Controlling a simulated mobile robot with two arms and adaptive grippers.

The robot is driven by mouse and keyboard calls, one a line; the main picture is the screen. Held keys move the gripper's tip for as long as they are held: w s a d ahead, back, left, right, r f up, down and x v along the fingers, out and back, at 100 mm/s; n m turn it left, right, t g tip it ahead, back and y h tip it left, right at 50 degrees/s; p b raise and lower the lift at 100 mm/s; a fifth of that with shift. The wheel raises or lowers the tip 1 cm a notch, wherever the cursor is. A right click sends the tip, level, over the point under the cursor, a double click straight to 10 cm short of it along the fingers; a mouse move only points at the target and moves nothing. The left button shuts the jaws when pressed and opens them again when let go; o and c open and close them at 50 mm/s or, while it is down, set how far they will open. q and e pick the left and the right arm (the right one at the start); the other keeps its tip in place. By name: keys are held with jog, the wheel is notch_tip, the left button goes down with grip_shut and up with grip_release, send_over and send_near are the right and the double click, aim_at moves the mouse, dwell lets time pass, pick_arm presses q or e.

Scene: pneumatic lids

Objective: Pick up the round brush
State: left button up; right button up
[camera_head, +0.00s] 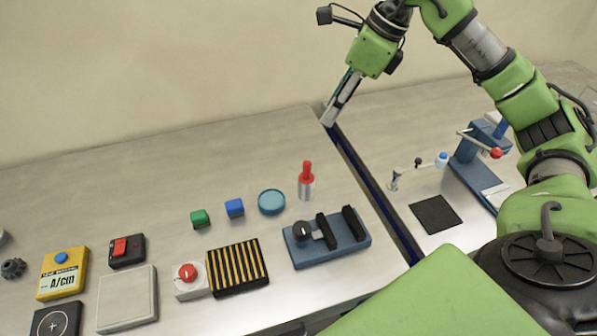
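A small upright piece with a red handle and a silver-grey round lower part (306,183) stands on the grey table; it looks like the round brush. My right gripper (330,119) is raised above and behind it, up and to the right in the head view, clearly apart from it. Its fingers are seen edge-on, so I cannot tell whether they are open or shut. I see nothing hanging from it. My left gripper is not in view.
A teal round lid (271,202), a blue cube (234,208) and a green cube (200,218) stand left of the brush. A blue fixture with a black knob (326,240) lies in front. A dark gap (374,194) splits the tables; a blue press (477,158) stands right.

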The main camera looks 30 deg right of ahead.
jog(key=b, duration=0.5)
send_near(308, 162)
notch_tip(308, 162, up, 3)
jog(key=s, duration=0.1)
jog(key=x, duration=0.3)
jog(key=p+x, duration=0.1)
jog(key=x, duration=0.2)
jog(key=d+x, duration=0.1)
jog(key=x, duration=0.2)
jog(key=p+x, duration=0.2)
jog(key=x, duration=0.3)
jog(key=shift+a, duration=0.1)
jog(key=shift+f, duration=0.2)
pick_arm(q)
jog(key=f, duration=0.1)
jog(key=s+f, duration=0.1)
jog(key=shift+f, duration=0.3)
pick_arm(e)
grip_shut()
